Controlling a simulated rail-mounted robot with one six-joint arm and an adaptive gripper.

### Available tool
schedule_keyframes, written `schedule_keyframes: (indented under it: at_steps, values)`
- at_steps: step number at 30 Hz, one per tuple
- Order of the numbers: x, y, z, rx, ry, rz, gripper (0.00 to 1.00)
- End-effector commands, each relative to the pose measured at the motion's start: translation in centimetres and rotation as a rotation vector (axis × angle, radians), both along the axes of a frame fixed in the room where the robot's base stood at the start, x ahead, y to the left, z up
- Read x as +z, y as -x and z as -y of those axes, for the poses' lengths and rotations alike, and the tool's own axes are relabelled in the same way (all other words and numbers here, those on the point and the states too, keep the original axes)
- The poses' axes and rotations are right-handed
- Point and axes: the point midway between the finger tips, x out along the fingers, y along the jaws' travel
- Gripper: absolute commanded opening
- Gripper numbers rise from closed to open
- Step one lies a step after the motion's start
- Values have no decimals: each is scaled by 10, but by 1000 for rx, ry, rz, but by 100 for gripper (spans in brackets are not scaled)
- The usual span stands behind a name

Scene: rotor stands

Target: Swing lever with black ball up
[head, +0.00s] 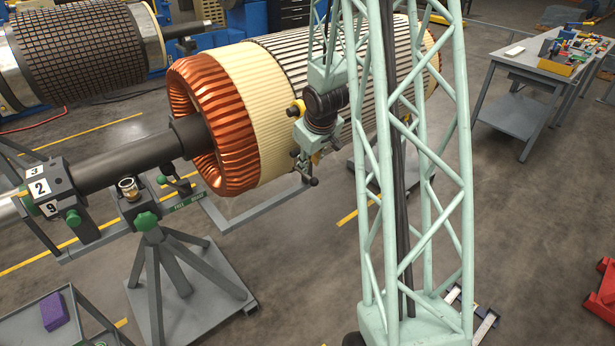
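A grey rotor stand (157,262) with a green knob (146,221) stands on a floor plate at the left, beneath the dark shaft (128,158). A bracket with a brass-coloured fitting (129,188) sits atop it. Small dark parts and a green labelled plate (188,203) lie just right of the fitting. I cannot pick out for sure the lever with the black ball among them. My gripper (304,167) hangs in front of the rotor's cream section, to the right of the stand and apart from it. Its fingers are small and partly dark, and their opening is unclear.
The rotor (275,105) with copper windings (208,125) fills the middle. A block with number tags (38,188) sits at the left end of the shaft. A grey cart with a purple box (54,311) is at lower left. A workbench (525,58) stands at upper right.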

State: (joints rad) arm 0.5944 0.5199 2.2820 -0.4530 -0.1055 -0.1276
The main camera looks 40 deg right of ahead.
Motion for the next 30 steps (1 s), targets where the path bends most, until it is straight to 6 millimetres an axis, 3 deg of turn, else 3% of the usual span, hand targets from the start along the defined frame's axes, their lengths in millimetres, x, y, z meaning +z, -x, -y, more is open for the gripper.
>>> schedule_keyframes:
  at_steps: [15, 30]
  values:
    - [-55, -23, 12, 1, 0, 0, 22]
    - [-69, -29, 15, 1, 0, 0, 22]
